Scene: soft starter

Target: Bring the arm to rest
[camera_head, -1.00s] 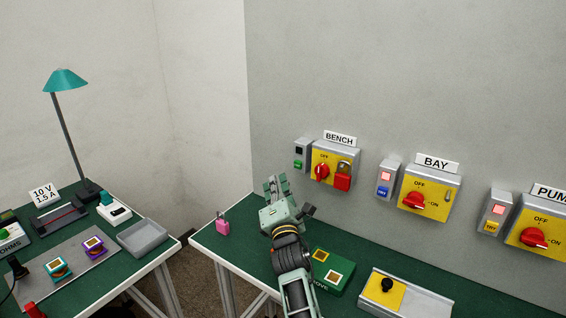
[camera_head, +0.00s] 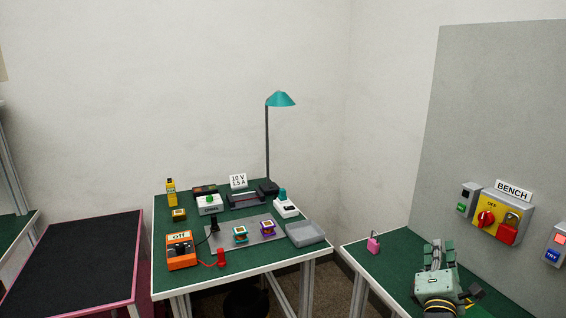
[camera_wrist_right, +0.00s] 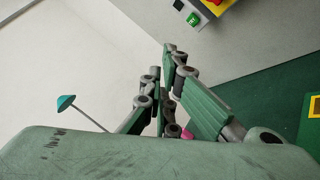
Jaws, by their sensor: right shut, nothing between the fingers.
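My right gripper (camera_head: 438,256) is at the lower right of the head view, over the green bench below the BENCH switch box (camera_head: 501,219). Its fingers are together and hold nothing; they also show in the right wrist view (camera_wrist_right: 168,75). A red padlock (camera_head: 507,233) hangs on the BENCH box beside its red knob (camera_head: 486,218). A pink padlock (camera_head: 373,243) stands on the bench to the left of the gripper and is apart from it. A bit of pink shows behind the fingers in the wrist view. My left gripper is not in view.
A second green table (camera_head: 165,228) at the middle left holds an orange box (camera_head: 181,250), a grey tray (camera_head: 305,233), a teal lamp (camera_head: 281,99) and several small devices. A black-topped table (camera_head: 75,257) stands farther left. A gap separates the green table from the bench.

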